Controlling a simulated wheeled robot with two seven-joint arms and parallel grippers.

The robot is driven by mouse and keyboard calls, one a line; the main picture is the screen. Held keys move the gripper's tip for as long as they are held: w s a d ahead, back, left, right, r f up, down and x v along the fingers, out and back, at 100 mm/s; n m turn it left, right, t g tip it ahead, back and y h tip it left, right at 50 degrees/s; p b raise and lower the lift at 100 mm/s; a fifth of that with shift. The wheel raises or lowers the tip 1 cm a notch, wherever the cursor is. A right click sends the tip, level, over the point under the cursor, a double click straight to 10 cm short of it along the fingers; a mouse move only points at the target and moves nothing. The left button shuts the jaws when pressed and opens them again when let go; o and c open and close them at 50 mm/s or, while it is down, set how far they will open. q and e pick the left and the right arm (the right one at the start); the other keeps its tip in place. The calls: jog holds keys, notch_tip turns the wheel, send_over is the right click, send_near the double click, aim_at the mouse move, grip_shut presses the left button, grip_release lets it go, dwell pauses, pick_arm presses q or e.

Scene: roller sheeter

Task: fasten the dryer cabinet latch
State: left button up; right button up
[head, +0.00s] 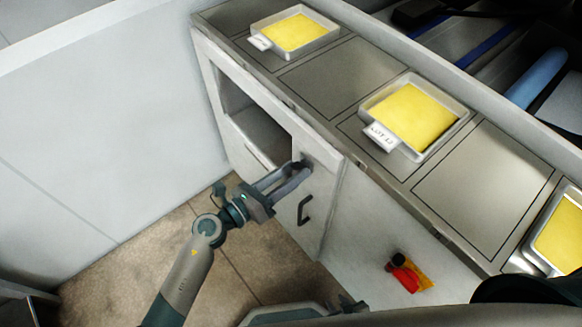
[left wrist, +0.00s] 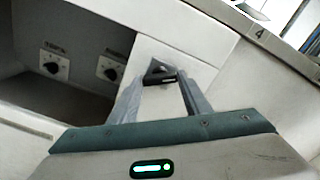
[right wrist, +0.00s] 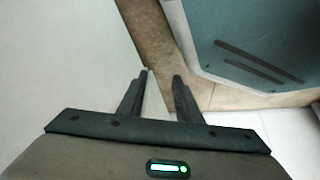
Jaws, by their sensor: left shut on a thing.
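The cabinet latch (left wrist: 160,75) is a small dark lever on the light cabinet front, close to the upper edge. My left gripper (head: 302,168) is shut on the latch, its fingers reaching in from the left; they mostly cover it in the head view. The left wrist view shows the dark piece between the fingertips. A light door panel (head: 322,190) with a dark bar handle (head: 305,209) lies below the latch. I cannot tell whether it is fully flush. My right gripper (right wrist: 162,76) is open and empty, beside a pale surface and above the floor.
Left of the latch is an open recess (head: 255,125), with two dark knobs (left wrist: 108,68) inside. Trays of yellow sheets (head: 415,115) stand on the counter above. A red and yellow fitting (head: 408,275) sits on the front at lower right. Brown floor (head: 130,250) is clear at left.

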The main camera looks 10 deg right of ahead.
pick_arm(q)
jog(key=n+p, duration=0.2)
jog(key=n, duration=0.1)
jog(key=shift+r+n+p, duration=0.15)
jog(key=shift+n+p, duration=0.2)
jog(key=shift+n, duration=0.05)
jog(key=n+p, duration=0.2)
jog(key=n, duration=0.1)
jog(key=shift+n, duration=0.3)
jog(key=shift+n+p, duration=0.45)
jog(key=shift+n, duration=0.05)
jog(key=shift+n+p, duration=0.75)
jog(key=shift+n, duration=0.85)
pick_arm(e)
jog(key=s+d+g, duration=0.2)
jog(key=s+d, duration=0.1)
jog(key=s, duration=0.5)
jog(key=s+d+g+h, duration=0.1)
jog(key=s+d+g, duration=0.2)
jog(key=s, duration=0.6)
jog(key=shift+s+d+r+h, duration=0.25)
jog(key=shift+d+h, duration=0.05)
jog(key=shift+d, duration=0.25)
pick_arm(q)
jog(key=shift+f, duration=0.2)
jog(key=o, duration=1)
jog(key=shift+o, duration=0.2)
